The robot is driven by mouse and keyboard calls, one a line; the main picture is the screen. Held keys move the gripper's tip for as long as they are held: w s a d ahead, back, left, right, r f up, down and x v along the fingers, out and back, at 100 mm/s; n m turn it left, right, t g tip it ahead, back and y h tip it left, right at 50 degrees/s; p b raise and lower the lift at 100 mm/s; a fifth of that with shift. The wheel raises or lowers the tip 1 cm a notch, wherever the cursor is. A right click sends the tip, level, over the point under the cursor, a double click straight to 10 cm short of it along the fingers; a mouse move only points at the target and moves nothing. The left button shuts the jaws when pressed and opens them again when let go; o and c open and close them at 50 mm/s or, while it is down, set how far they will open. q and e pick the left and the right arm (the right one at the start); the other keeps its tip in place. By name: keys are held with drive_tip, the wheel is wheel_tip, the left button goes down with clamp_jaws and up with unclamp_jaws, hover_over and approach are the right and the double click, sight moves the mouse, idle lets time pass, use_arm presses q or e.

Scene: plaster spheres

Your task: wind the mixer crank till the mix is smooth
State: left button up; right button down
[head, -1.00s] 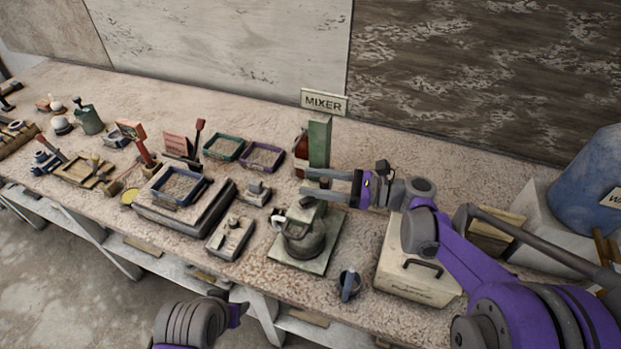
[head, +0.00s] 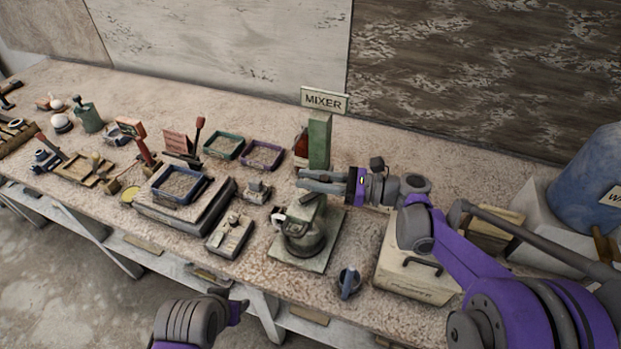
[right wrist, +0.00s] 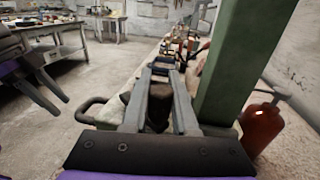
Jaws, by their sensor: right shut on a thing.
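The mixer stands on the bench below its MIXER sign (head: 324,101). It has a green column (head: 319,140), also in the right wrist view (right wrist: 238,65), and a grey-green pot (head: 303,237) on a flat base plate. I cannot see the mix's surface. My right gripper (head: 300,179) is above the pot, beside the column.
A red bottle (right wrist: 262,127) stands close behind the column. A cream box (head: 418,275) with a dark handle is right of the mixer, and a small blue-grey jug (head: 348,284) is at the front edge.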

drive_tip(key=n+g, duration=0.1)
drive_tip(key=g, duration=0.1)
drive_tip(key=a+n+g, duration=0.1)
drive_tip(key=n+g, duration=0.1)
drive_tip(key=shift+w+g+b, duration=0.15)
drive_tip(key=shift+g+b, duration=0.2)
drive_tip(key=shift+g, duration=0.05)
drive_tip(key=c, duration=0.7)
unclamp_jaws()
drive_tip(key=shift+r+t, duration=0.1)
drive_tip(key=shift+t, duration=0.2)
